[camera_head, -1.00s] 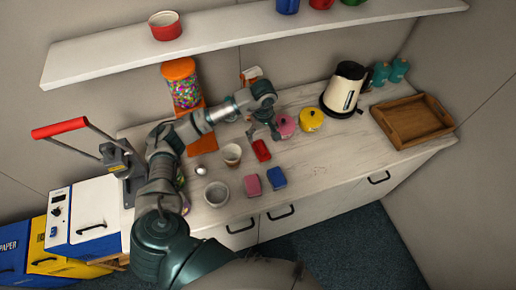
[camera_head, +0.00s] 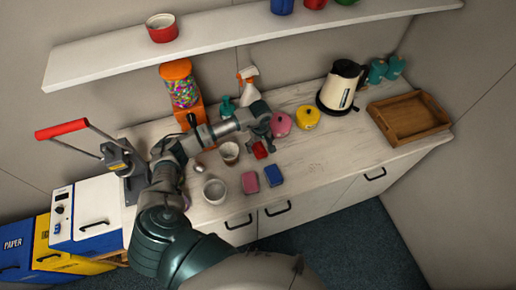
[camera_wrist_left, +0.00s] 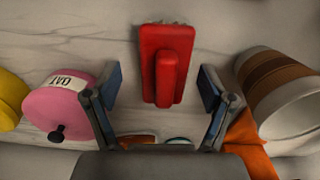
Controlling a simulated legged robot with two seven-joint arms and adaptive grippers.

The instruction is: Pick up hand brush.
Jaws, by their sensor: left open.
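The hand brush (camera_head: 260,150) is red with a raised handle and lies on the white countertop (camera_head: 320,160). In the left wrist view the brush (camera_wrist_left: 168,60) is upright in the picture, with pale bristles just showing at its top edge. My left gripper (camera_head: 262,138) is directly over the brush and partly covers it in the head view. In the left wrist view its two fingers are spread, one on each side of the brush's lower part, with gaps to both sides. Its jaws hold nothing. My right gripper is not in view.
A pink pot (camera_head: 281,124) and a yellow pot (camera_head: 307,117) stand right of the gripper. A brown-banded cup (camera_head: 229,152) is close on the left. Pink (camera_head: 250,182) and blue (camera_head: 273,175) sponges lie in front. A spray bottle (camera_head: 248,85) stands behind.

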